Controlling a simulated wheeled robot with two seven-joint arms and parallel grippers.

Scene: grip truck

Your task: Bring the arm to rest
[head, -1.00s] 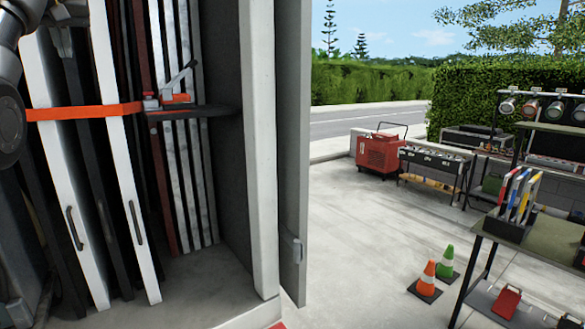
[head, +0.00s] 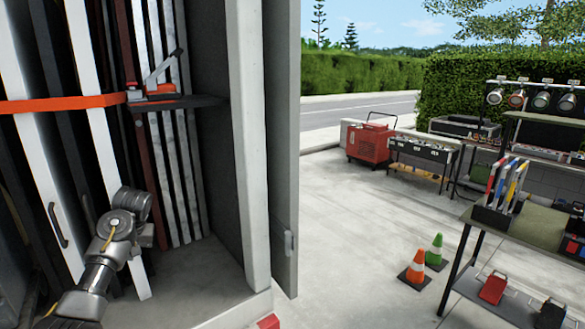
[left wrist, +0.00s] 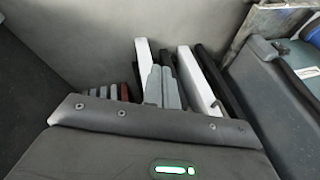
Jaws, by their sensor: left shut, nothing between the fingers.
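My left arm comes up from the bottom left in the head view, in front of the truck's cargo bay; I cannot make out its fingertips there. In the left wrist view my left gripper (left wrist: 163,72) shows as two light grey fingers close together. It is shut and empty. White panels (head: 108,150) stand upright in the bay behind the arm. An orange strap (head: 60,104) runs across them to a ratchet with a raised lever (head: 160,82). My right gripper is not in view.
The bay's open door (head: 283,150) stands right of the arm. Traffic cones (head: 415,270) stand on the concrete beside a shelf table (head: 545,225) with tools. A red machine (head: 368,143) and a workbench are further back. The concrete between is clear.

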